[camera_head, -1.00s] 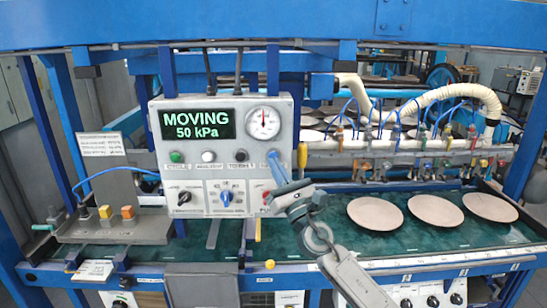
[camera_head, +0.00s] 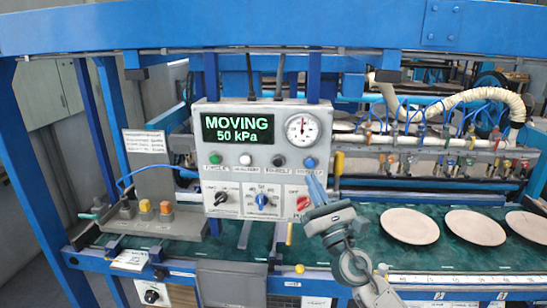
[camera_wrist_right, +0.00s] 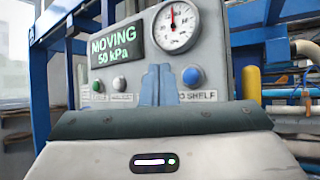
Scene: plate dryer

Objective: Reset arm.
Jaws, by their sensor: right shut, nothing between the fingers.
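My right gripper (camera_head: 316,190) is in front of the lower right part of the grey control panel (camera_head: 207,165). Its blue fingers are together and hold nothing. In the right wrist view the shut fingers (camera_wrist_right: 159,85) stand in front of the panel, left of the blue button (camera_wrist_right: 192,77). I cannot tell whether they touch the panel. The panel screen (camera_head: 237,129) reads MOVING, 50 kPa. The red-marked knob (camera_head: 303,203) is just left of the gripper in the head view. My left gripper is not in view.
Pale round plates (camera_head: 410,226) lie on the green conveyor (camera_head: 385,257) to the right. A yellow-topped post (camera_head: 339,163) stands beside the panel. A side box with orange and yellow buttons (camera_head: 144,206) is at the left. Blue frame beams (camera_head: 270,25) cross above.

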